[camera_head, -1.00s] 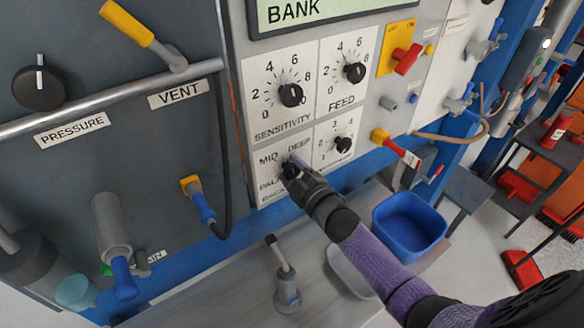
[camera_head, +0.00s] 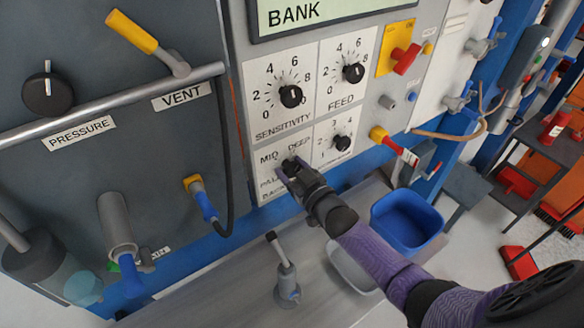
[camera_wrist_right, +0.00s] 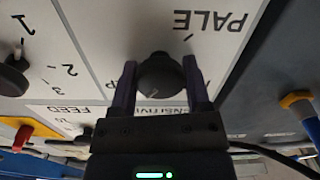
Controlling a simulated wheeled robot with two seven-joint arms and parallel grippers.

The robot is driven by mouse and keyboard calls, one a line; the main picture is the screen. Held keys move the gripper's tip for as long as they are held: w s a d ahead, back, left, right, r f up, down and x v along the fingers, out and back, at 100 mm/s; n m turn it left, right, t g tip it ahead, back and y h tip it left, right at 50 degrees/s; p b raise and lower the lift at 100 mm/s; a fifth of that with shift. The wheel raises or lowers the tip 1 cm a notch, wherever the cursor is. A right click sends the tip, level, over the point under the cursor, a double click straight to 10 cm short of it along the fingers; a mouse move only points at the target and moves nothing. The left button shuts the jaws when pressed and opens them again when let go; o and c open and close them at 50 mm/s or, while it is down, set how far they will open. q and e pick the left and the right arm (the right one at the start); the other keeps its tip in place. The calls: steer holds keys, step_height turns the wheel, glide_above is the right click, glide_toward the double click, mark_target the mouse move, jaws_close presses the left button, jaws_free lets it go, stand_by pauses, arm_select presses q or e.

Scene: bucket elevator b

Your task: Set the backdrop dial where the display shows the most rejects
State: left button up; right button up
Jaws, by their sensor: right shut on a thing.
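The black backdrop dial (camera_head: 290,164) sits on the lower-left white plate, with MID, DEEP and partly hidden PALE labels around it. My right gripper (camera_head: 287,172) reaches it from below right and is shut on it. In the right wrist view, the two fingers (camera_wrist_right: 160,72) are on either side of the dial knob (camera_wrist_right: 160,78). A small pale mark on the knob lies on the side away from PALE. The display (camera_head: 335,14) shows only BANK at its lower edge; the rest is cut off. My left gripper is not in view.
Beside the backdrop dial are the sensitivity (camera_head: 291,96), feed (camera_head: 353,73) and small numbered (camera_head: 342,143) dials. A red-handled valve (camera_head: 395,147) is to the right.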

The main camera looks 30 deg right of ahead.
steer(key=shift+m, duration=0.5)
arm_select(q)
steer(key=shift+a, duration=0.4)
arm_select(e)
steer(key=shift+f, duration=0.1)
steer(key=o, duration=1.3)
steer(key=shift+s, duration=0.15)
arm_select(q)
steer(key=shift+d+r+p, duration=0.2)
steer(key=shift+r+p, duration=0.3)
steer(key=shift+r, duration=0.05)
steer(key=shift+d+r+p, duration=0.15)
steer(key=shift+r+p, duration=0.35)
arm_select(e)
steer(key=s+d, duration=0.1)
steer(key=s, duration=0.8)
steer(key=shift+s+d, duration=0.2)
steer(key=shift+s, duration=0.1)
